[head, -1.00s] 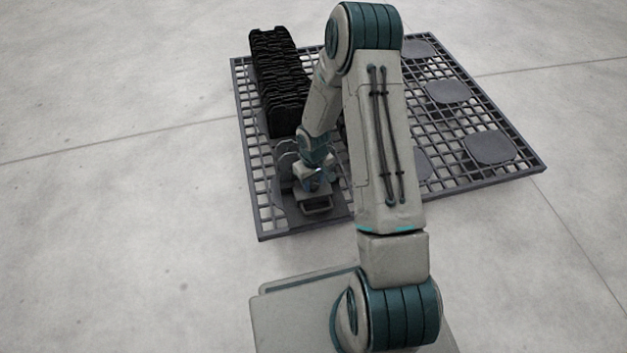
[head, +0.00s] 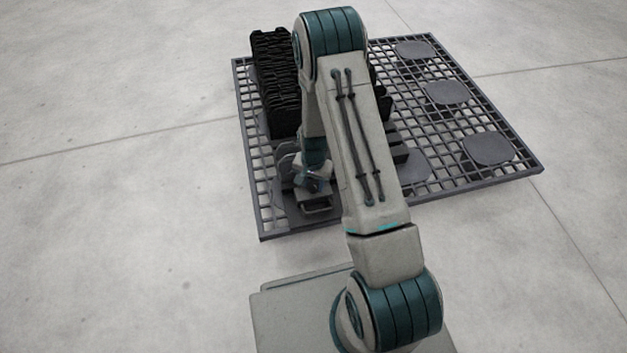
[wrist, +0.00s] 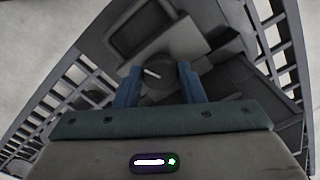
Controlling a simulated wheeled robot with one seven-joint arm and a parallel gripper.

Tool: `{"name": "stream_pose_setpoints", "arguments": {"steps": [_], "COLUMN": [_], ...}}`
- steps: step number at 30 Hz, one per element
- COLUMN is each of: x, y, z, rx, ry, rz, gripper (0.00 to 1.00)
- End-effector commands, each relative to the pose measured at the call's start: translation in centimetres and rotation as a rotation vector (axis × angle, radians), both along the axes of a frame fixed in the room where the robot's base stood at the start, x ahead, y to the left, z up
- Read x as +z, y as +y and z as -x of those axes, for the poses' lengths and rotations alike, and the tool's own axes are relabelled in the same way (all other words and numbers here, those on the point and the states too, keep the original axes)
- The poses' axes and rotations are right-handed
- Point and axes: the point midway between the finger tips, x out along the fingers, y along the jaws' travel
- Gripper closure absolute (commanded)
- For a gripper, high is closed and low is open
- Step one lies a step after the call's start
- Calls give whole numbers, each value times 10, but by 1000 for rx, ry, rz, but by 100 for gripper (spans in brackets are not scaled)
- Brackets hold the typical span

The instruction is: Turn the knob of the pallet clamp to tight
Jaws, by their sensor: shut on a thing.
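The pallet clamp (wrist: 185,40) is a grey block with a loop handle (wrist: 138,28), fixed at the near left corner of the pallet. In the head view its handle end (head: 317,206) shows just in front of my gripper (head: 312,182). The dark round knob (wrist: 158,82) sits on the clamp and carries a short white mark, which points to the upper left in the wrist view. My gripper (wrist: 160,74) is shut on the knob, with one blue finger on each side. In the head view my gripper and arm hide the knob.
The dark grid pallet (head: 262,222) lies on a pale concrete floor. A row of black ribbed parts (head: 275,90) stands behind the clamp. Several flat round-cornered pads (head: 489,149) on the right side are bare. My arm hides the pallet's middle.

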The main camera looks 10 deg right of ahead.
Motion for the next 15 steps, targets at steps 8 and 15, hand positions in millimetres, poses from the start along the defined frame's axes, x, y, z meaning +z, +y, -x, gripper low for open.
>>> {"name": "stream_pose_setpoints", "arguments": {"steps": [8, 15], "x": [1, 0], "y": [2, 3], "z": [0, 0], "rx": [-173, -250], "ry": [2, 1], "rz": [-1, -2], "gripper": [87, 87]}}
